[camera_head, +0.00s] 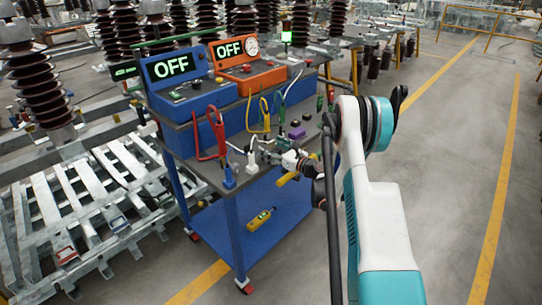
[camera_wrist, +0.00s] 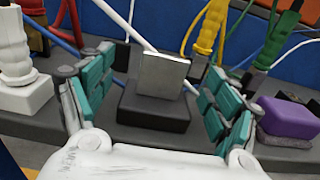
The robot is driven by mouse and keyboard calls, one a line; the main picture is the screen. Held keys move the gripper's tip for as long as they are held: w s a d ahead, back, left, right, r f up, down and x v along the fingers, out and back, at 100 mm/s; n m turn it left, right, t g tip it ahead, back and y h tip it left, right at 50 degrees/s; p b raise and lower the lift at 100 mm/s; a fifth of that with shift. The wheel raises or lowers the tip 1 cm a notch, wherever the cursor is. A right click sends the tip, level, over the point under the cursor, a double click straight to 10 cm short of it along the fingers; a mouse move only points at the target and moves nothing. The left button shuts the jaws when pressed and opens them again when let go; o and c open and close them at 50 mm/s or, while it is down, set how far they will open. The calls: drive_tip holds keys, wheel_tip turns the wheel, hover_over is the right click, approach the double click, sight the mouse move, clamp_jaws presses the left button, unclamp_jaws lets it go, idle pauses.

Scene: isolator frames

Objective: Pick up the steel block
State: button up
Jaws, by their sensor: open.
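The steel block (camera_wrist: 163,76) is a small grey metal square in the wrist view. It sits on a black base (camera_wrist: 152,112) on the bench top. My gripper (camera_wrist: 155,82) is open, with its teal-padded fingers on the left and right of the block. I see gaps between the fingers and the block on both sides. In the head view my gripper (camera_head: 282,158) is small and low over the cart's top, and the steel block cannot be made out there.
A purple block (camera_wrist: 288,118) lies close to the right finger. A white connector (camera_wrist: 24,92) stands left. Cables with yellow (camera_wrist: 206,38) and green (camera_wrist: 284,38) plugs rise behind. Blue (camera_head: 192,88) and orange (camera_head: 247,68) OFF boxes stand on the cart (camera_head: 215,170).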

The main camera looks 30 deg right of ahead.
drive_tip(key=shift+w, duration=0.2)
drive_tip(key=shift+r, duration=0.1)
drive_tip(key=c, duration=1.8)
